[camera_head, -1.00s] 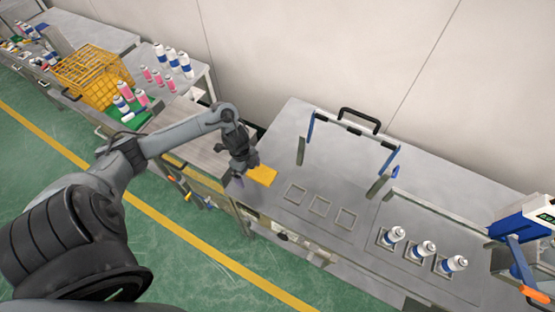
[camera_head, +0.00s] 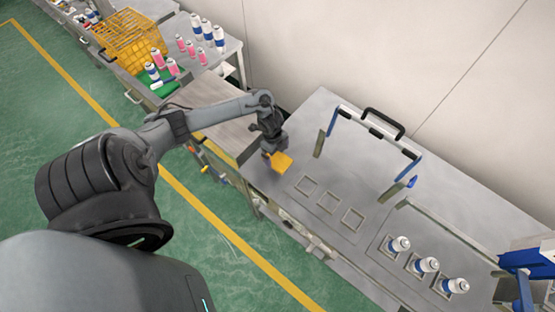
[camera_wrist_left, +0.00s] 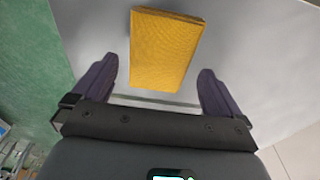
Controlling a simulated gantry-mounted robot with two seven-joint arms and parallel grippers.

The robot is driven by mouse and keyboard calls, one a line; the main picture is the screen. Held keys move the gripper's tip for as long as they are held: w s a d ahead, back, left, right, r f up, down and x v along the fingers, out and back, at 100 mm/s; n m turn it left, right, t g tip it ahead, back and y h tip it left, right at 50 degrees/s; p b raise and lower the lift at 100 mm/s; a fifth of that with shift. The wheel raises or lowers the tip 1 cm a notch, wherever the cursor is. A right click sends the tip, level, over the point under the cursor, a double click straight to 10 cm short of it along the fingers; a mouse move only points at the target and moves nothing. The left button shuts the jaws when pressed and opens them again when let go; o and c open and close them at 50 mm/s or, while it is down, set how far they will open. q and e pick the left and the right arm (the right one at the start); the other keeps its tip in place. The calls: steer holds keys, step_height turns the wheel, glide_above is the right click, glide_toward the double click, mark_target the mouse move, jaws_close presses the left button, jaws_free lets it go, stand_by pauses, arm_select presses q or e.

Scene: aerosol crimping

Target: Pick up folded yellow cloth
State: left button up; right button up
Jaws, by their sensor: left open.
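The folded yellow cloth (camera_head: 282,163) lies flat on the left end of the grey metal workbench, near its edge. In the left wrist view the cloth (camera_wrist_left: 166,50) is a textured yellow-orange block ahead of the fingers, its near end between the lines of the two tips. My left gripper (camera_head: 267,157) hangs over the bench right beside the cloth. In the wrist view the left gripper (camera_wrist_left: 157,78) is open, with dark purple fingers wide apart on either side and nothing held. My right gripper is not in view.
A blue-and-black handled frame (camera_head: 375,135) stands on the bench behind empty square holders (camera_head: 329,202). White-and-blue cans (camera_head: 427,265) stand at the right. A yellow crate (camera_head: 128,38) and several cans are on the far left table. A blue device (camera_head: 527,258) is at the right edge.

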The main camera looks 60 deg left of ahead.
mark_target(277, 159)
arm_select(q)
steer(key=shift+w+d+f, duration=0.1)
steer(key=shift+d+f, duration=0.05)
steer(key=shift+f, duration=1.4)
steer(key=c, duration=0.8)
steer(key=shift+r, duration=0.15)
steer(key=shift+c, duration=0.2)
